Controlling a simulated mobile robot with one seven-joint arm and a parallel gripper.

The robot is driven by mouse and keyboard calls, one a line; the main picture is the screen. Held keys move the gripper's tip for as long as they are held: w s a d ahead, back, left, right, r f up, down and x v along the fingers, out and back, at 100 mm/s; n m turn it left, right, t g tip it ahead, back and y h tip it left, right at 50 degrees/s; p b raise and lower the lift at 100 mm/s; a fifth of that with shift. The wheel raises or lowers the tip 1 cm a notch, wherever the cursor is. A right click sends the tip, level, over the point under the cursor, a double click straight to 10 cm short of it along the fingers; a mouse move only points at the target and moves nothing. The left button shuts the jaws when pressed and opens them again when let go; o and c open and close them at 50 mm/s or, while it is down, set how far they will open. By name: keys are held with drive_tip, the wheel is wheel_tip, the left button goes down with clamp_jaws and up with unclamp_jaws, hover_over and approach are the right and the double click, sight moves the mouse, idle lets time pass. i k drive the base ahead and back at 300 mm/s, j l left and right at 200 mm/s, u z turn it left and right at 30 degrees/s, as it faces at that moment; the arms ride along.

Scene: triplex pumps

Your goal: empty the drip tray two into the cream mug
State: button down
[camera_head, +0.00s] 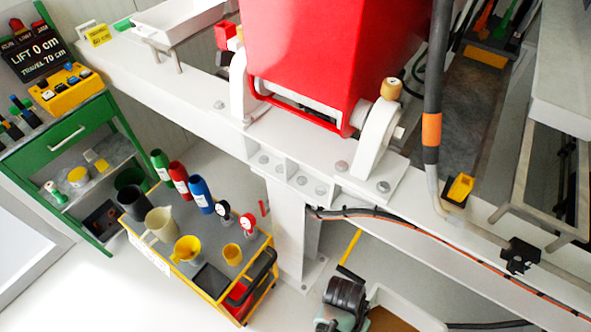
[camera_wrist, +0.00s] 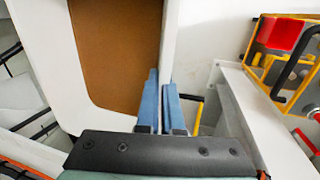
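The cream mug (camera_head: 162,225) stands upright on the yellow-edged cart, among other containers, in the head view. A white tray with a brown inside (camera_head: 388,320) is at the bottom edge of the head view, partly cut off; I take it for the drip tray. In the wrist view its brown floor or contents (camera_wrist: 118,45) fill the upper left inside a white rim. My gripper (camera_wrist: 161,105) has its two blue fingers close together, with the tray's white rim running between them. In the head view my dark wrist (camera_head: 345,297) is left of the tray, right of the cart.
The cart (camera_head: 213,293) also carries green, red and blue bottles, a dark cup, a yellow funnel (camera_head: 187,250) and gauges. A green cabinet (camera_head: 65,150) is at left. Floor is clear front left.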

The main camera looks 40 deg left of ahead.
sight(160, 220)
drive_tip(key=k+j, duration=0.1)
drive_tip(key=j, duration=0.6)
drive_tip(key=k+j, duration=0.1)
drive_tip(key=j, duration=0.6)
drive_tip(key=k+j+u, duration=0.1)
drive_tip(key=j, duration=0.6)
drive_tip(key=k+j, duration=0.1)
drive_tip(key=j, duration=0.6)
